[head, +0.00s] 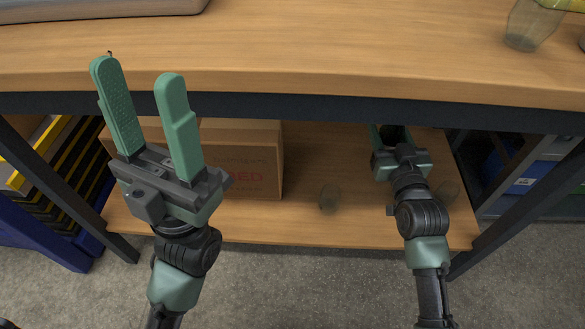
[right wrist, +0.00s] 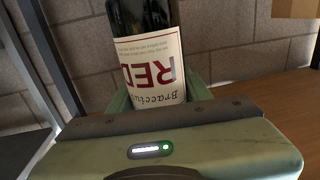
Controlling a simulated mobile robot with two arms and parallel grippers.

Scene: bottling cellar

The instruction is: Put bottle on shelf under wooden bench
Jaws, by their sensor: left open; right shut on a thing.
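The wooden bench (head: 300,55) fills the top of the head view, and its lower wooden shelf (head: 300,222) lies beneath. My right gripper (head: 389,134) reaches in under the bench top over the right part of that shelf. In the right wrist view it is shut on a dark bottle (right wrist: 142,22) with a white label reading RED. The bottle's base is hidden by the gripper, so I cannot tell whether it touches the shelf. My left gripper (head: 140,105) is open and empty, raised in front of the bench's left side.
A cardboard box (head: 245,160) stands on the left of the shelf. A glass (head: 530,25) is on the bench top. Dark bench legs (head: 515,200) flank the shelf.

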